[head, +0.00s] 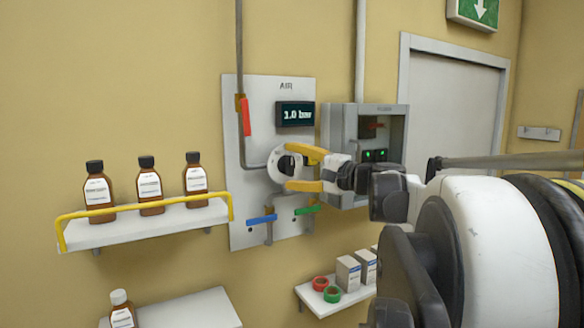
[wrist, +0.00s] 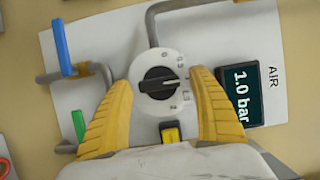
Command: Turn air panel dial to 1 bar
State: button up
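The air panel (head: 262,93) is a pale plate on the wall. Its display (head: 296,114) reads 1.0 bar; the display also shows in the wrist view (wrist: 240,97). The dial (wrist: 158,83) is a black knob on a round white plate with marks, its pointer line aimed to the right in the wrist view. In the head view the dial (head: 284,164) is partly behind a finger. My gripper (head: 287,169) is open at the dial. In the wrist view its yellow fingers (wrist: 162,98) stand apart on either side of the knob, with gaps showing between them and it.
A red lever (head: 246,117), a blue lever (head: 262,219) and a green lever (head: 307,210) are on the panel. A grey box (head: 396,123) is mounted to the right. A shelf with a yellow rail (head: 146,212) holds brown bottles at left. A lower shelf (head: 322,304) holds tape rolls and boxes.

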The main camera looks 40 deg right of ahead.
jog(key=s+d, duration=0.2)
jog(key=s, duration=1)
dwell(0.3)
jog(key=w+a+f+n+g+y+b, duration=0.15)
jog(key=a+f+n+g+b, duration=0.35)
jog(key=a+f, duration=0.8)
jog(key=w+a+f+n+g+b, duration=0.1)
jog(key=w+a+f+g+b, duration=0.1)
jog(key=a+f+b, duration=1.1)
jog(key=s+a+f+n+g+h+b, duration=0.1)
jog(key=s+a+f+n+b, duration=0.2)
jog(key=f, duration=0.8)
jog(key=s+a+f+n+g+h+b, duration=0.1)
jog(key=s+a+f+n+h+b, duration=0.1)
jog(key=f, duration=0.9)
jog(key=s+a+f+n+g+h+b, duration=0.1)
jog(key=s+a+f+n+b, duration=0.4)
jog(key=f, duration=0.7)
jog(key=shift+s+a+g, duration=0.3)
jog(key=shift+s, duration=0.4)
